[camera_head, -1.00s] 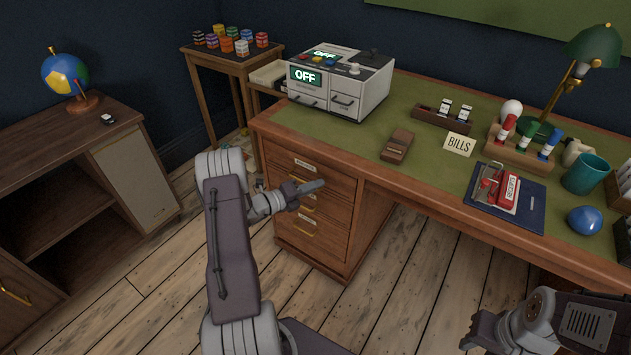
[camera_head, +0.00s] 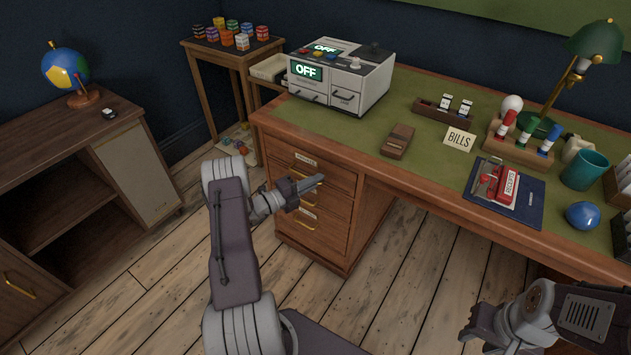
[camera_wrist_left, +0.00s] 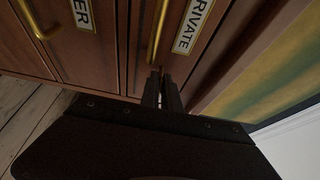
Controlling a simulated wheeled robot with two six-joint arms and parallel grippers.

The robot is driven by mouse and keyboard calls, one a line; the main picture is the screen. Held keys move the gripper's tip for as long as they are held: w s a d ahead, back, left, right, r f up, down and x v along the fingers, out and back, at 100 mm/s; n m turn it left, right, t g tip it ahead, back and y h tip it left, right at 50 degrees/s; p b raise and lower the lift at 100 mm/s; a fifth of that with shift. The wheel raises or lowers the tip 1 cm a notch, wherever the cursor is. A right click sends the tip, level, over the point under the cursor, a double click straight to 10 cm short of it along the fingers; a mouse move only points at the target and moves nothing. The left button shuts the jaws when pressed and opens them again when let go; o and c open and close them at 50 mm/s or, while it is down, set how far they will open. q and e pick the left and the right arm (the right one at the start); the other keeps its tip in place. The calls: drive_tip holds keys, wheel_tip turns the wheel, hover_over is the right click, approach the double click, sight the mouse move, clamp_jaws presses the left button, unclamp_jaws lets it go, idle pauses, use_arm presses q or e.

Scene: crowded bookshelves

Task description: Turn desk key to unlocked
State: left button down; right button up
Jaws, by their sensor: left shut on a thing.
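The desk's top drawer (camera_head: 334,176) is closed. Its PRIVATE label (camera_wrist_left: 193,25) and brass handle (camera_wrist_left: 158,30) show in the left wrist view. My left gripper (camera_head: 319,179) is at the front of this drawer, to the right of the handle in the head view. In the left wrist view its fingertips (camera_wrist_left: 163,77) are close together against the drawer front, shut on the small desk key, which they hide. The key's turn angle cannot be seen. My right gripper (camera_head: 478,332) hangs low in front of the desk, away from the drawers; its jaws are unclear.
Another drawer's label (camera_wrist_left: 82,14) shows beside the PRIVATE drawer in the wrist view. The desk top holds an OFF-display machine (camera_head: 340,78), a brown wallet-like item (camera_head: 397,141) and a BILLS card (camera_head: 459,141). A low cabinet (camera_head: 75,160) stands left, with open floor between.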

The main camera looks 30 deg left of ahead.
use_arm(q)
drive_tip(key=c, duration=1.6)
unclamp_jaws()
drive_tip(key=p+v, duration=0.2)
drive_tip(key=v, duration=0.7)
